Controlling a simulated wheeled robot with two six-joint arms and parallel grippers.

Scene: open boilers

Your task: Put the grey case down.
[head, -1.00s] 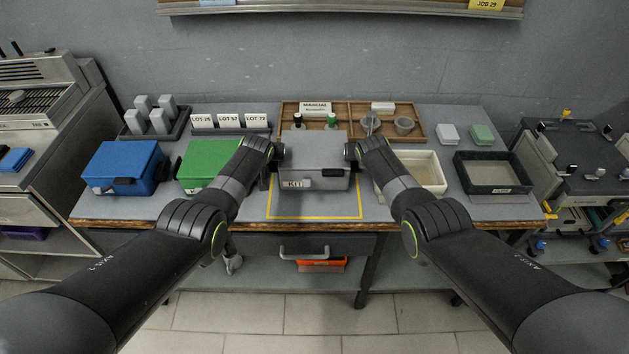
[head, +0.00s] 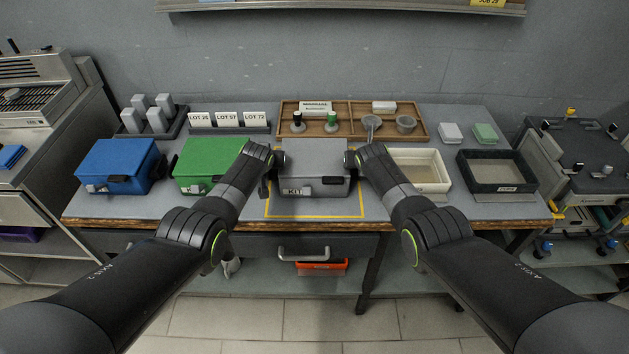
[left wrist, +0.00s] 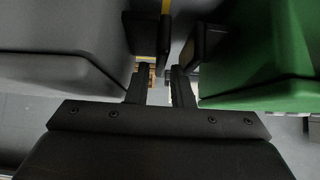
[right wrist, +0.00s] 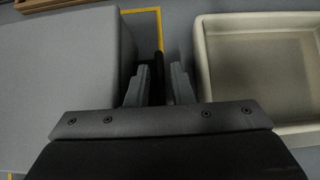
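The grey case (head: 312,160), labelled KIT, is upright within the yellow taped outline (head: 315,216) on the table. It is at or very near the tabletop; I cannot tell if its base touches. My left gripper (head: 273,158) is at its left side and my right gripper (head: 351,158) at its right side. In the right wrist view the fingers (right wrist: 159,88) close around a thin dark bar beside the case (right wrist: 65,70). In the left wrist view the fingers (left wrist: 160,88) are close together beside the case (left wrist: 60,45); what lies between them is hard to see.
The green case (head: 207,162) stands close on the left, with the blue case (head: 118,165) beyond it. A cream tray (head: 447,184) and a dark tray (head: 498,187) stand on the right. A wooden organiser (head: 350,128) lies behind. The taped area's front strip is clear.

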